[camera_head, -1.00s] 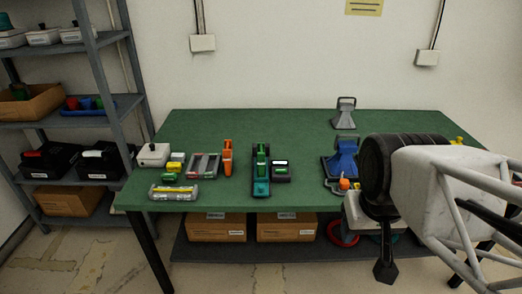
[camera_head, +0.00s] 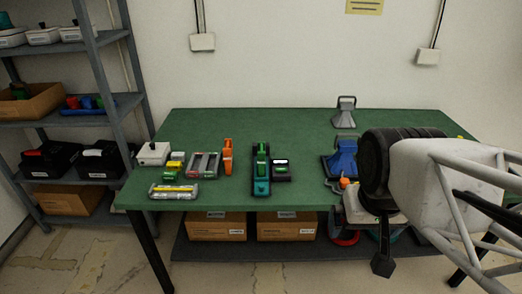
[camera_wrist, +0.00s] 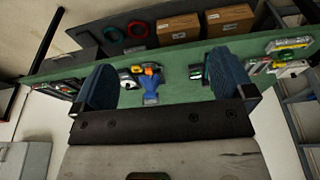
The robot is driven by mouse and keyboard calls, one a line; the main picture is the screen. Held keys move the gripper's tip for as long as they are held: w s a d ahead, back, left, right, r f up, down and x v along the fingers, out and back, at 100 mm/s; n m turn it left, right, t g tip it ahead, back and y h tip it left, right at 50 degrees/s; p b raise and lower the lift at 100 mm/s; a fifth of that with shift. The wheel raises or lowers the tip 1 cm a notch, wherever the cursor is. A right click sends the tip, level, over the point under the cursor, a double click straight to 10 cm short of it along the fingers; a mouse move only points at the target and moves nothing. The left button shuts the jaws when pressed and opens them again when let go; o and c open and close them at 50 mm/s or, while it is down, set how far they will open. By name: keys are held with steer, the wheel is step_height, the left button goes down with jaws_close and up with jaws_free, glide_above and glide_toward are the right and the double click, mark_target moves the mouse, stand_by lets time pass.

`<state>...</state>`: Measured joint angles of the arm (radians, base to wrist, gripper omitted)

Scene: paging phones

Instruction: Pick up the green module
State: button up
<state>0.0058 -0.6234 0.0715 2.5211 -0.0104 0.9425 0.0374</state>
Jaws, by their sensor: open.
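A teal-green device with a dark upright back (camera_head: 261,172) stands near the middle of the green table, with a small dark unit bearing a green strip (camera_head: 281,171) close on its right. I cannot tell for certain which is the green module. A dark and green item also shows in the wrist view (camera_wrist: 197,72), between my fingers and nearer the right one. My gripper (camera_wrist: 161,65) is open and empty, its two blue-padded fingers wide apart. In the head view, my dark gripper finger hangs at the table's front right, well right of the green devices.
On the table (camera_head: 290,130) are a blue device (camera_head: 341,158), a grey stand (camera_head: 345,113), an orange upright piece (camera_head: 228,156), a grey-red rack (camera_head: 204,165) and a white box (camera_head: 152,154). Cardboard boxes (camera_head: 216,227) sit below. A shelf rack stands left. The table's back middle is clear.

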steer(key=w+a+r+m, duration=0.1)
steer(key=w+r+m, duration=0.1)
steer(key=w, duration=0.5)
steer(key=w+a+r+m, duration=0.1)
steer(key=w+m, duration=0.1)
steer(key=w, duration=0.5)
steer(key=m+g, duration=0.3)
steer(key=m, duration=1)
glide_above(261, 147)
steer(key=f, duration=1.6)
steer(key=shift+s+d, duration=0.2)
steer(key=shift+s, duration=0.05)
steer(key=shift+w+a+f+m, duration=0.2)
steer(key=shift+w+f+m, duration=0.1)
steer(key=shift+f, duration=0.1)
steer(key=shift+f, duration=1.3)
